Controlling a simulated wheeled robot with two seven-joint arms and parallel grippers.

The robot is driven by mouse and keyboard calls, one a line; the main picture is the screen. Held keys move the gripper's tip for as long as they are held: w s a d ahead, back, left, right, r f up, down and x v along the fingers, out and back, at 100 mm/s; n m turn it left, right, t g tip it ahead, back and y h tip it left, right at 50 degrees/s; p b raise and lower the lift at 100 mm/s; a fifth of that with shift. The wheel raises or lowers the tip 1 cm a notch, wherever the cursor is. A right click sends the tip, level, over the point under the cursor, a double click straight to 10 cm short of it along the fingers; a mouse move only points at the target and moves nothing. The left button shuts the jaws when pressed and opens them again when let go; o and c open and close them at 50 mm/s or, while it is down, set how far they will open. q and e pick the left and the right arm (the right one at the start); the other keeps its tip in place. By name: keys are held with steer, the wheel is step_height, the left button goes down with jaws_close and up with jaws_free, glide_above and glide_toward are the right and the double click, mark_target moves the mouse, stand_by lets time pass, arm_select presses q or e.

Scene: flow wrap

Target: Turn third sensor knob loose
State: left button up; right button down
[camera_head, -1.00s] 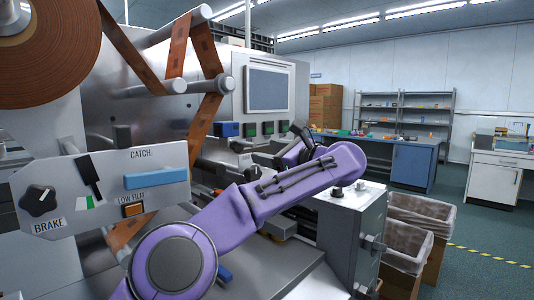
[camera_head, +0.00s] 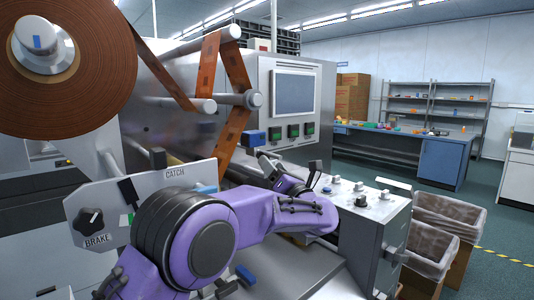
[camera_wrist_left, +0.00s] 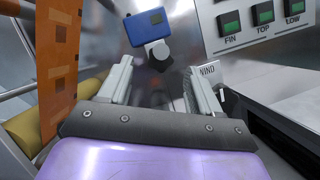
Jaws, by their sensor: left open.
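A blue sensor block (camera_wrist_left: 148,27) with a round grey-white knob (camera_wrist_left: 157,51) below it shows ahead in the left wrist view. The same blue block (camera_head: 255,138) shows below the film rollers in the head view. I cannot tell from the frames whether it is the third sensor. My left gripper (camera_wrist_left: 157,78) is open and empty. Its two fingers stand apart on either side of the knob's line, short of it, with no contact visible. In the head view, my left gripper (camera_head: 271,163) is small and partly hidden by its own purple wrist. My right gripper is not in view.
Brown film (camera_wrist_left: 60,65) hangs at the left of the wrist view, near the left finger. A panel with green buttons (camera_wrist_left: 263,14) is at upper right. Lined bins (camera_head: 447,220) are at right.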

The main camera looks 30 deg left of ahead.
mark_target(267, 156)
arm_select(q)
steer(key=p+x, duration=0.1)
steer(key=x, duration=0.3)
steer(key=shift+w+a, duration=0.15)
steer(key=shift+a, duration=0.1)
